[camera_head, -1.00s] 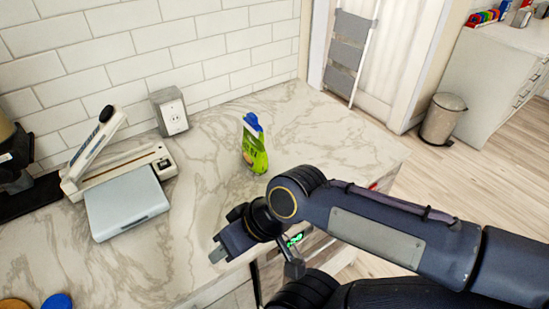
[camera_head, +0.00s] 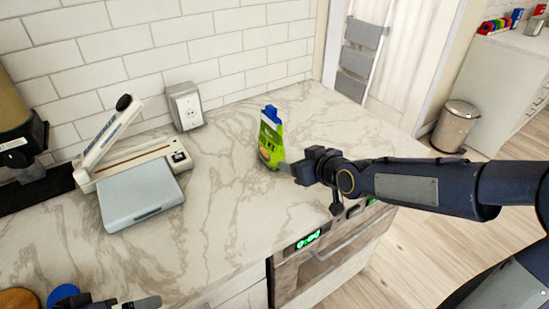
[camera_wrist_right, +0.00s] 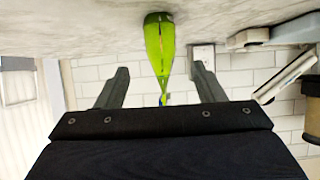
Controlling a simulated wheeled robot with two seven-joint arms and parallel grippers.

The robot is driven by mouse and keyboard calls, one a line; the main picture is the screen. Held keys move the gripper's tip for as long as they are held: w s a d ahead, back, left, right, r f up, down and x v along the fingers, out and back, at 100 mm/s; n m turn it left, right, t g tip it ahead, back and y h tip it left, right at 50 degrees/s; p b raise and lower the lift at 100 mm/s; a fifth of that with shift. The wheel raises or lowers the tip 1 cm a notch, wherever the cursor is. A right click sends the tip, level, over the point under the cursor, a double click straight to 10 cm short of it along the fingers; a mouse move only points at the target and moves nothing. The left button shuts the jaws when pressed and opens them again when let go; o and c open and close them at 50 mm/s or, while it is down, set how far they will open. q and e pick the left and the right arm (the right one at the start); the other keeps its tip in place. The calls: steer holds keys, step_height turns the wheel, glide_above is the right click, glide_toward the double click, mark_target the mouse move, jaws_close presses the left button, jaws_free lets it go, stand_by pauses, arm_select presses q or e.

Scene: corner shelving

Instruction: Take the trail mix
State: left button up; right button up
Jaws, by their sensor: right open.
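The trail mix is a green pouch with a blue top (camera_head: 270,138), standing upright on the marble counter. My right gripper (camera_head: 284,168) is at the pouch's lower right side, with a fingertip close to it; whether they touch I cannot tell. In the right wrist view, which is upside down, the pouch (camera_wrist_right: 159,42) shows between and beyond the two spread fingers of my right gripper (camera_wrist_right: 161,72). The gripper is open and nothing is clamped. Part of my left gripper (camera_head: 140,303) shows at the bottom edge; its jaws are not clear.
A grey flat device with a raised lever (camera_head: 140,188) stands left on the counter (camera_head: 225,235). A grey outlet box (camera_head: 185,106) stands by the tiled wall. An oven (camera_head: 325,250) is below the counter's front edge. Counter around the pouch is clear.

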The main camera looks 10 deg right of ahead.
mark_target(275, 146)
steer(key=shift+t+y, duration=0.5)
steer(key=x, duration=0.4)
steer(key=shift+w+a+r, duration=0.15)
steer(key=shift+w+r, duration=0.05)
steer(key=x, duration=0.2)
steer(key=p+x, duration=0.1)
steer(key=x, duration=0.3)
steer(key=shift+w+r+p, duration=0.2)
steer(key=shift+w+p, duration=0.15)
steer(key=shift+p, duration=0.05)
steer(key=shift+w+f, duration=0.15)
steer(key=shift+w, duration=0.1)
steer(key=shift+c, duration=0.3)
steer(key=c, duration=1.3)
steer(key=shift+o, duration=0.2)
